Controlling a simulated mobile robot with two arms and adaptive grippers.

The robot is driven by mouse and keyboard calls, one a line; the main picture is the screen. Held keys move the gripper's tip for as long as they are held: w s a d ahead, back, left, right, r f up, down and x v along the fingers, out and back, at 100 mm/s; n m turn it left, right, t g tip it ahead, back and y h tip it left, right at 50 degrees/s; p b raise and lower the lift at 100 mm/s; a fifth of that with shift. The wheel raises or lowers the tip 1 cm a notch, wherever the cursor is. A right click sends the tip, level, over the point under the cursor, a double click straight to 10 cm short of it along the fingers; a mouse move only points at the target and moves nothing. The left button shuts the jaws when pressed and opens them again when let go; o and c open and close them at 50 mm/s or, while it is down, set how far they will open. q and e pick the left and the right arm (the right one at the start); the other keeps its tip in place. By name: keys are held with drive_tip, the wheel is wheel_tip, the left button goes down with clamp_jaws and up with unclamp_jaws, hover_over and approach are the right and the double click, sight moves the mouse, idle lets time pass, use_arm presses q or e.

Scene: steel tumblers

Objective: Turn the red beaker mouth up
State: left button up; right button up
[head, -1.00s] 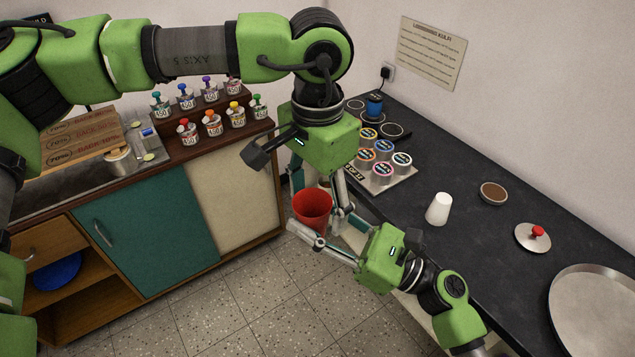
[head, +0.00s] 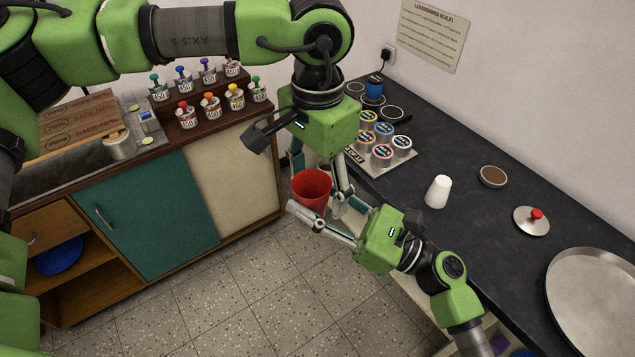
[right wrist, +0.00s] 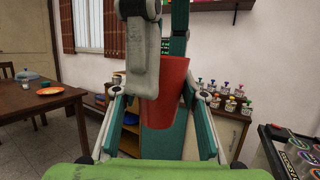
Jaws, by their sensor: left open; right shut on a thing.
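The red beaker (head: 312,192) is upright with its wide open mouth facing up, held in the air in front of the dark counter. In the right wrist view the beaker (right wrist: 167,95) tapers downward between my right gripper's fingers. My right gripper (head: 315,212) is shut on the beaker from the side. My left gripper (head: 320,186) comes down from above and is open, its fingers about the beaker's rim. In the right wrist view one left finger (right wrist: 143,50) covers part of the beaker's upper left. Whether the left fingers touch it I cannot tell.
The dark counter (head: 470,240) on the right holds a white cup (head: 439,191), a brown-filled dish (head: 493,176), a red-knobbed lid (head: 532,220), a large round tray (head: 597,300) and a board of several tubs (head: 382,152). A teal-doored cabinet (head: 150,220) stands left; speckled floor lies between.

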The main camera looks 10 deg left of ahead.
drive_tip(key=shift+d, duration=0.1)
use_arm(q)
wheel_tip(320, 180, up, 12)
drive_tip(key=shift+d, duration=0.1)
drive_tip(key=shift+c, duration=0.5)
drive_tip(key=s+d+n+g, duration=0.1)
drive_tip(key=s+d+n, duration=0.2)
drive_tip(key=d+n, duration=0.5)
wheel_tip(320, 180, down, 12)
drive_tip(key=s+d, duration=0.1)
use_arm(e)
drive_tip(key=s+d+r, duration=0.4)
drive_tip(key=d+r, duration=0.1)
drive_tip(key=d, duration=0.5)
drive_tip(key=shift+d, duration=0.4)
use_arm(q)
drive_tip(key=shift+s+f, duration=0.1)
